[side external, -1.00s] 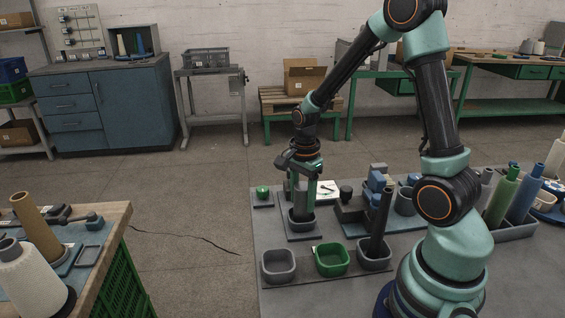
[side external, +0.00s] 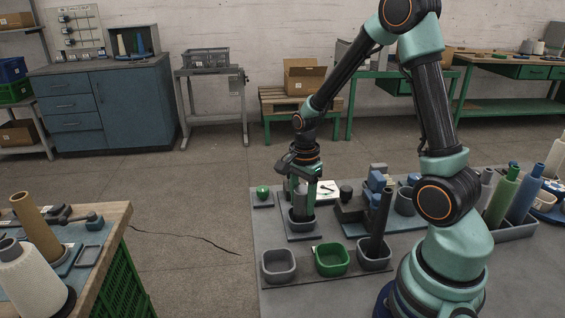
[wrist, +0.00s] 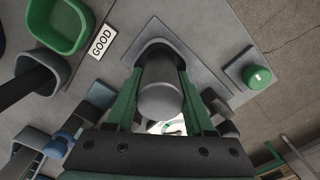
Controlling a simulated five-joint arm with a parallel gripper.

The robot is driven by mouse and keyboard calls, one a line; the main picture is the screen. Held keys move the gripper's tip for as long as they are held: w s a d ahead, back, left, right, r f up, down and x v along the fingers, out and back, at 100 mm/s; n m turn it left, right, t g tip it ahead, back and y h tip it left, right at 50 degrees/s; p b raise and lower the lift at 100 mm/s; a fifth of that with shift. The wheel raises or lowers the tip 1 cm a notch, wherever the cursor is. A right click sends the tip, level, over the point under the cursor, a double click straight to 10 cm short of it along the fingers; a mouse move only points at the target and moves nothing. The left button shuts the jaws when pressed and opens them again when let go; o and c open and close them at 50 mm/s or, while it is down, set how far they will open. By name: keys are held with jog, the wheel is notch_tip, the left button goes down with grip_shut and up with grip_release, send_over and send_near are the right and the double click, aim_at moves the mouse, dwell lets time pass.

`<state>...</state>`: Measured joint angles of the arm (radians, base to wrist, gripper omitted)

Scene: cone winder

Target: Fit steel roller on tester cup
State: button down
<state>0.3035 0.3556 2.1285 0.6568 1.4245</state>
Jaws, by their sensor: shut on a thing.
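The steel roller (side external: 299,206) is a grey upright cylinder between the green fingers of my gripper (side external: 301,200). In the wrist view the roller (wrist: 160,98) shows end-on, with a green finger of my gripper (wrist: 161,84) on each side, shut on it. The tester cup (side external: 302,225) is a dark grey cup on a square grey plate, straight below the roller. Its rim (wrist: 157,42) shows behind the roller in the wrist view. The roller's lower end is hidden at the cup's mouth, so I cannot tell how deep it sits.
A green bin (side external: 332,259) and a grey bin (side external: 278,264) stand in front. A dark tube leans in another grey cup (side external: 374,256) to the right. A green knob (side external: 263,192) is behind left. A "GOOD" label (wrist: 102,41) lies near the green bin.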

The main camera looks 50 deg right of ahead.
grip_release()
dwell(0.4)
jog(key=shift+r, duration=0.15)
jog(key=shift+r, duration=3.9)
jog(key=s+a+r+n+t, duration=0.2)
jog(key=a+r+n, duration=0.3)
jog(key=n, duration=0.5)
jog(key=s+a+r+n+t, duration=0.3)
jog(key=a+r+n, duration=0.2)
jog(key=n, duration=0.4)
jog(key=shift+s+a+r+n+t, duration=0.3)
jog(key=shift+r+n, duration=0.1)
jog(key=shift+r, duration=0.15)
